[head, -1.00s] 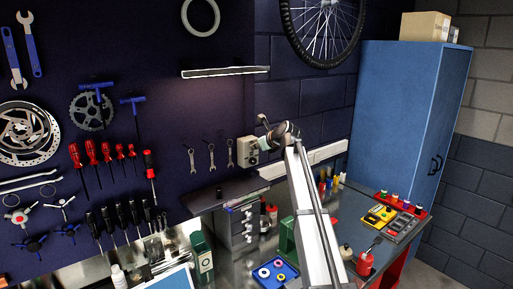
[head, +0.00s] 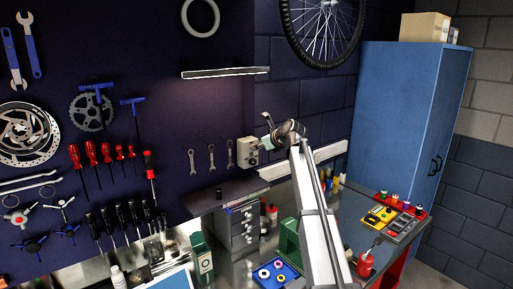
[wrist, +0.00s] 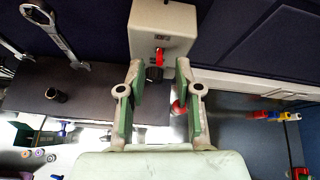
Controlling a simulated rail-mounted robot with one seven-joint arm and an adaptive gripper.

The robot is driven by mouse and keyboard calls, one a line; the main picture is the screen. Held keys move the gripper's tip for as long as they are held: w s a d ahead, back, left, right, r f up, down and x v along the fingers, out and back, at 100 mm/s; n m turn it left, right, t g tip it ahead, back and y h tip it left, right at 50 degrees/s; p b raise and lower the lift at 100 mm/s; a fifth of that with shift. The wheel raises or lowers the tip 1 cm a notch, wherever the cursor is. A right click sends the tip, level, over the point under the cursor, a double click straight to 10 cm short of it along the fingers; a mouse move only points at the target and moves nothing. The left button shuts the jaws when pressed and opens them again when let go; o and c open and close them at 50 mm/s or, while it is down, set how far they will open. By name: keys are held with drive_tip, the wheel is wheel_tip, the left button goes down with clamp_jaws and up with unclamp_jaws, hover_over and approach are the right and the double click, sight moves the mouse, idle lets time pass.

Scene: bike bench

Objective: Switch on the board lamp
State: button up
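The board lamp (head: 226,72) is a long pale bar high on the dark tool board in the head view. The board just below it looks faintly lighter; I cannot tell for sure whether it is lit. A grey-beige switch box (head: 247,150) is on the wall below and right of the lamp. In the wrist view the box (wrist: 163,25) has a red switch part (wrist: 159,54) and a black knob-like part (wrist: 154,74) at its lower side. My gripper (wrist: 160,66) is open, its two green-padded fingers apart on either side of these parts. Contact is not visible.
Small wrenches (head: 211,156) hang left of the box. A dark shelf top (wrist: 85,85) with a small black socket (wrist: 55,95) lies below it. A white wall trunking (head: 320,154) runs right of the box. The bench below holds bottles and a blue tray (head: 275,274).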

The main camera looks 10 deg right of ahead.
drive_tip(key=v, duration=0.9)
